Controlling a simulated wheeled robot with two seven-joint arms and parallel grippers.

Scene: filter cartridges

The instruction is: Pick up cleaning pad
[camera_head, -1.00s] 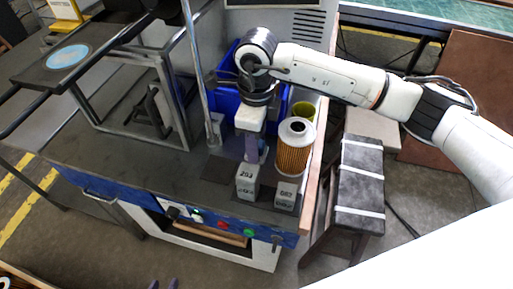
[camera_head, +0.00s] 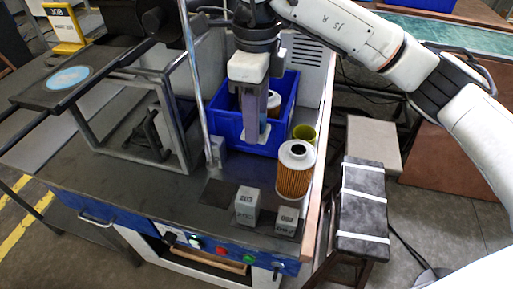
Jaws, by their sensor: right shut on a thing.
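My right gripper (camera_head: 258,138) points down in front of the blue bin, above the bench. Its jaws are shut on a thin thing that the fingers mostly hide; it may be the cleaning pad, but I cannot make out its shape. A flat dark square (camera_head: 217,192) lies on the bench, left of two small grey labelled blocks. My left gripper is not in view.
A blue bin (camera_head: 287,108) with a filter inside stands behind the gripper. An orange pleated filter (camera_head: 294,177) stands upright at the right, near a yellow-green cup (camera_head: 304,133). Grey blocks (camera_head: 247,207) (camera_head: 287,222) stand at the front edge. A metal frame (camera_head: 187,100) rises at the left.

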